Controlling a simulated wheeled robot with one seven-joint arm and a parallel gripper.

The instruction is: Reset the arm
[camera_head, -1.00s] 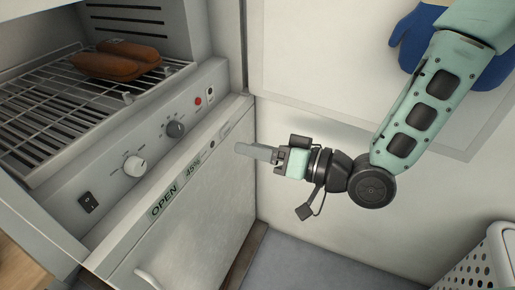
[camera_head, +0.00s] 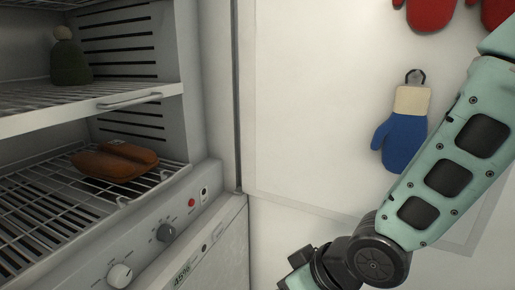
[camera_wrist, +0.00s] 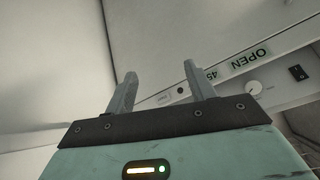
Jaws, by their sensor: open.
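My gripper (camera_wrist: 160,90) shows in the wrist view with its two grey fingers spread apart and nothing between them. Beyond the fingers is the white appliance front with an "OPEN" label (camera_wrist: 250,60) and a knob. In the head view my arm comes down from the right edge, in front of the white wall, and its wrist is at the bottom. The gripper's fingers are out of the head view, below the frame.
A blue mitt (camera_head: 402,140) and red mitts (camera_head: 432,14) hang on the wall.

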